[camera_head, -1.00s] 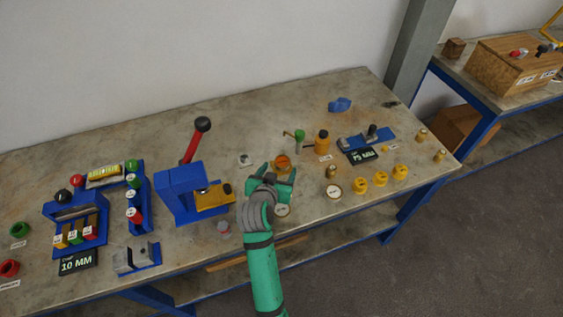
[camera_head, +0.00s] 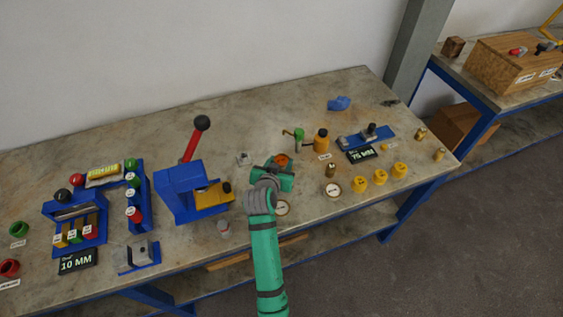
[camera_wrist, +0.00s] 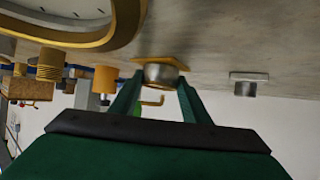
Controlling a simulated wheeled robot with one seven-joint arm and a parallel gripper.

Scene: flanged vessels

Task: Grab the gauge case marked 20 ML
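Two gauges with round white dials lie on the bench, one (camera_head: 282,208) just in front of my gripper and one (camera_head: 333,190) to its right. A large yellow-rimmed dial (camera_wrist: 62,18) fills the top left of the wrist view. The 20 ML marking is not readable. My gripper (camera_head: 274,178) is low over the bench beside a round orange part (camera_head: 282,160). In the wrist view its green fingers (camera_wrist: 160,88) are apart. A silver cylinder with a yellow flange (camera_wrist: 170,62) shows between the fingertips; I cannot tell whether they touch it.
A blue press (camera_head: 180,190) with a red lever stands left of my gripper. A small metal piece (camera_head: 243,159) lies nearby and also shows in the wrist view (camera_wrist: 248,84). Several yellow parts (camera_head: 380,177) stand to the right. The back left of the bench is clear.

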